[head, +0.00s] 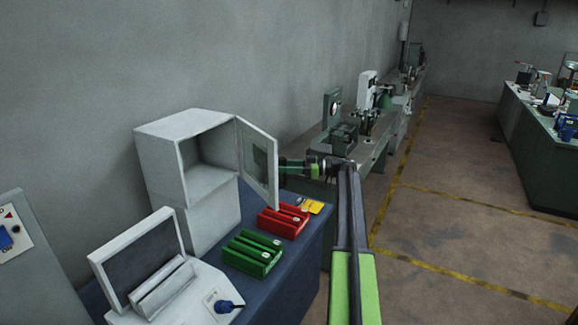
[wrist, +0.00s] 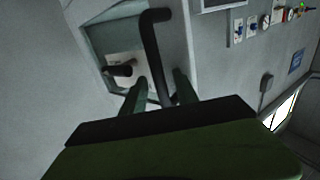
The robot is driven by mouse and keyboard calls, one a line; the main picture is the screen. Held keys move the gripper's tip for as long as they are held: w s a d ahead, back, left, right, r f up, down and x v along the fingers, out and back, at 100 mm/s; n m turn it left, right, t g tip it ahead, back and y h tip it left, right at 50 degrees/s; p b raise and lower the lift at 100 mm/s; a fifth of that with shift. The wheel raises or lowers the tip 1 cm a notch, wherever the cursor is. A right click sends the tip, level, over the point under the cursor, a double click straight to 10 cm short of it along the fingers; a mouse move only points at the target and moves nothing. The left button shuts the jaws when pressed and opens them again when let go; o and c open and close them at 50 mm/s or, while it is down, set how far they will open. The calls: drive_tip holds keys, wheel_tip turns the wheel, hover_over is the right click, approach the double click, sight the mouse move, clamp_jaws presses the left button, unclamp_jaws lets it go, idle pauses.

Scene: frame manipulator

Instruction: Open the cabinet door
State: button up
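The white box-shaped cabinet (head: 163,158) stands on the blue bench by the wall. Its door (head: 262,165) is swung well open to the right, and the empty-looking inside shows. My gripper (head: 290,165) is at the outer side of the door, partly hidden by the door edge. In the wrist view the dark bar handle (wrist: 153,50) on the door runs down between the two green fingers of my gripper (wrist: 160,88). The fingers are apart, one on each side of the handle, with small gaps showing. Their contact with the bar is not clear.
A red tray (head: 283,221) and a green tray (head: 252,254) lie on the bench below the door. A grey-white device with a screen (head: 140,262) stands in front of the cabinet. Machines (head: 365,120) line the wall behind. The floor at right is clear.

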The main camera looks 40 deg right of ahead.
drive_tip(key=shift+a, duration=0.1)
drive_tip(key=v, duration=0.7)
drive_tip(key=shift+s, duration=0.15)
